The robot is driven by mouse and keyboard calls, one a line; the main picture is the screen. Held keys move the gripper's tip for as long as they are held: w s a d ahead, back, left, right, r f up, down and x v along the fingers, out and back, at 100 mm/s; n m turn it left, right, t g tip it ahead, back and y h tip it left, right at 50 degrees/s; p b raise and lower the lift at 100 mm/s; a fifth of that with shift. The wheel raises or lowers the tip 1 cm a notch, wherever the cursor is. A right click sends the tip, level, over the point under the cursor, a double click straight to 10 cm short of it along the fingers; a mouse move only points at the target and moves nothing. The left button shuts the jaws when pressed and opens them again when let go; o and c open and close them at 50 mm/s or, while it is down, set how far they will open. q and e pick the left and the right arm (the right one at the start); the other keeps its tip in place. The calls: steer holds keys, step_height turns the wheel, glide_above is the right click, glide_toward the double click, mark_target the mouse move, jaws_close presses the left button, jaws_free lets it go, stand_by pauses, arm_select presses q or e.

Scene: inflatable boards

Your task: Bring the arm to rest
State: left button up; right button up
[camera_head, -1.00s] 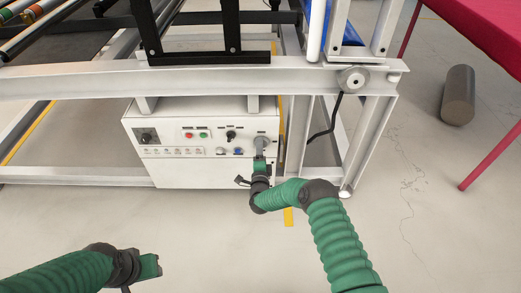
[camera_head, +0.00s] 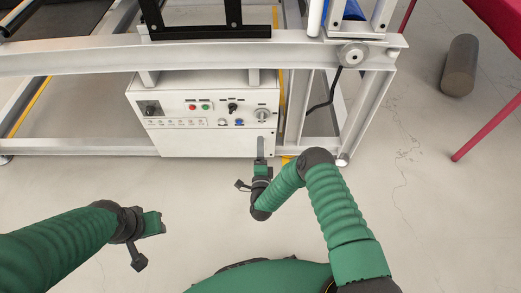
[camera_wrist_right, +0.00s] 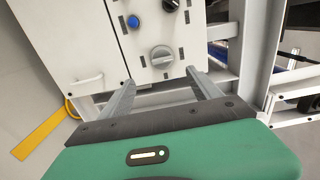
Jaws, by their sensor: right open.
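My right gripper (camera_head: 260,140) is in front of the lower right part of a white control box (camera_head: 205,144), pointing at it. In the right wrist view its two grey fingers (camera_wrist_right: 163,82) are spread with nothing between them. A grey rotary knob (camera_head: 262,114) on the box is just above the fingertips in the head view. The knob also shows beyond the fingers in the wrist view (camera_wrist_right: 162,57), apart from them. My left gripper (camera_head: 154,223) is over the floor at the lower left; its fingers are not clear.
The box has red (camera_head: 192,106) and green buttons and a black knob (camera_head: 232,107). A white metal frame (camera_head: 200,50) runs above and beside it. A grey cylinder (camera_head: 459,66) and a red table (camera_head: 497,35) are at the right. The floor in front is clear.

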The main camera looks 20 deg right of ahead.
steer(key=v, duration=0.2)
steer(key=shift+s+a, duration=0.1)
steer(key=shift+s, duration=0.2)
steer(key=w+a+r+n+g+y, duration=0.1)
steer(key=a+r+n+g+y, duration=0.15)
steer(key=r+n, duration=0.35)
steer(key=w+a+r+n+g+y, duration=0.1)
steer(key=a+r+n+g+y, duration=0.1)
steer(key=r+n+g+y, duration=0.35)
steer(key=s+d+r+n+g+h, duration=0.1)
steer(key=s+d+r+n+g, duration=0.15)
steer(key=s, duration=0.65)
steer(key=s+d+r+n+g+h, duration=0.1)
steer(key=s+d+r+n+g, duration=0.2)
steer(key=s, duration=0.7)
steer(key=s+d+r+n+g+h, duration=0.15)
steer(key=s+n, duration=0.25)
steer(key=s, duration=0.5)
steer(key=w+p+v, duration=0.3)
steer(key=p+v, duration=1.1)
steer(key=w+d+r+p+v, duration=0.1)
steer(key=w+p+v, duration=0.2)
steer(key=p+v, duration=1.1)
steer(key=shift+w+d+r+p, duration=0.35)
steer(key=shift+d+r+p, duration=0.1)
steer(key=shift+p, duration=0.15)
